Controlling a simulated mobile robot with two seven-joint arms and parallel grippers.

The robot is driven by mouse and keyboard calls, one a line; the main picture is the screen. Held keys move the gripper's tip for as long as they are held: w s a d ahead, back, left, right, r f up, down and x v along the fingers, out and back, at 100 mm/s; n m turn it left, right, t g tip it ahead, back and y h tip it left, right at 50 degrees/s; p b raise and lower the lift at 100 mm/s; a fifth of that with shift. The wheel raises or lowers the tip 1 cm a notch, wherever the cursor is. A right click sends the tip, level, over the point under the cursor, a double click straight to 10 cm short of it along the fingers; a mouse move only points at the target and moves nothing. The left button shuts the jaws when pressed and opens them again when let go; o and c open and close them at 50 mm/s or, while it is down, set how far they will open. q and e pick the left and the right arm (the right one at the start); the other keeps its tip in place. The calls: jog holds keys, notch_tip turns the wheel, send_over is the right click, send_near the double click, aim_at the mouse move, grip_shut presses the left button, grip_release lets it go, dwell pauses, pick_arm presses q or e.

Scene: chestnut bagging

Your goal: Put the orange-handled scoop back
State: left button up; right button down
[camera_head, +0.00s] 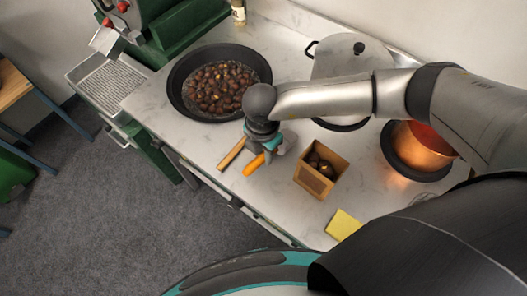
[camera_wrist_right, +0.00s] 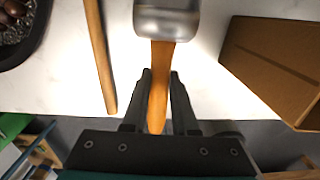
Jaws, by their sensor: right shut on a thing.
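The orange-handled scoop (camera_head: 253,166) is at the front edge of the white counter, in front of the pan of chestnuts. In the right wrist view its orange handle (camera_wrist_right: 158,85) runs between my fingers, and its metal head (camera_wrist_right: 167,22) points away from the gripper. My right gripper (camera_head: 265,150) is shut on the handle; it also shows in the wrist view (camera_wrist_right: 160,78). The arm hides part of the scoop in the head view, and I cannot tell whether the scoop touches the counter. My left gripper is not in view.
A wooden stick (camera_head: 232,153) lies left of the scoop. A cardboard box (camera_head: 313,185) with chestnuts stands to the right. The black pan (camera_head: 177,88) of chestnuts is behind. A lidded pot (camera_head: 335,62), a copper pot (camera_head: 421,152) and a yellow pad (camera_head: 343,225) are farther right.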

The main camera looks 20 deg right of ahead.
jog(key=shift+f+b, duration=0.3)
jog(key=shift+f, duration=0.15)
jog(key=c, duration=0.6)
grip_release()
notch_tip(320, 180, up, 15)
jog(key=shift+s+a+r+p, duration=0.1)
jog(key=shift+a+r+p, duration=0.1)
jog(key=shift+p, duration=0.1)
